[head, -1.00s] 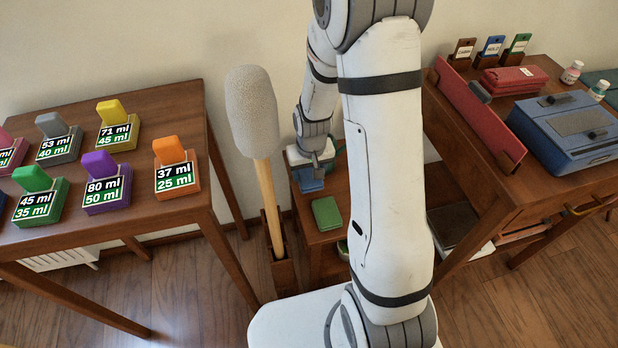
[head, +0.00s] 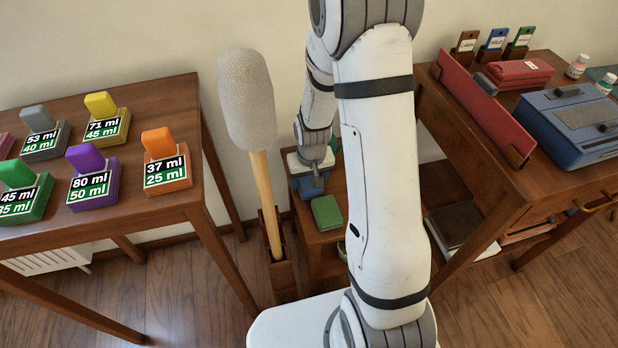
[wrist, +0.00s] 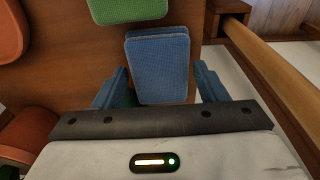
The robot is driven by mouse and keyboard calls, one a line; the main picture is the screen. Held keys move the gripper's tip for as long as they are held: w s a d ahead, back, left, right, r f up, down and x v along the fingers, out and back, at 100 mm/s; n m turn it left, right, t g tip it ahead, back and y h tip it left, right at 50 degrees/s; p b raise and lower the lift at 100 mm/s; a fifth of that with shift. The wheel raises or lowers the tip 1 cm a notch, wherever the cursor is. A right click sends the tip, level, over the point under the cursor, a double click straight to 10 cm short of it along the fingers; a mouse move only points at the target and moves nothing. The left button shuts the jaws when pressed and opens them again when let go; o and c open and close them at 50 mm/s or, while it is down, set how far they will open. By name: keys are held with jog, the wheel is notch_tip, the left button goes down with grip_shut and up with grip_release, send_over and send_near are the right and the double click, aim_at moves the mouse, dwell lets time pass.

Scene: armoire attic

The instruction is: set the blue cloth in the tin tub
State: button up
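The blue cloth (wrist: 158,70) is a folded pad lying flat on a small brown wooden stand. In the wrist view my gripper (wrist: 159,86) is open, with one blue finger on each side of the cloth's near part and small gaps between. In the head view my gripper (head: 309,184) is low over the back of the stand, and the arm and gripper hide most of the blue cloth there. I cannot make out the tin tub in either view.
A green folded cloth (head: 327,212) lies on the stand (head: 318,238) beside the blue one. A tall padded stick (head: 248,100) stands left of it. A table with coloured blocks is at left; a desk with a blue case (head: 575,125) is at right.

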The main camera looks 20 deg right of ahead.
aim_at(311, 185)
jog(key=shift+o, duration=1.2)
jog(key=shift+r, duration=0.1)
notch_tip(311, 185, up, 12)
jog(key=s+p, duration=0.1)
jog(key=p, duration=0.3)
jog(key=s+r, duration=1.3)
jog(key=s, duration=0.3)
jog(key=shift+s+a, duration=0.15)
jog(key=shift+s, duration=0.25)
jog(key=shift+c, duration=0.3)
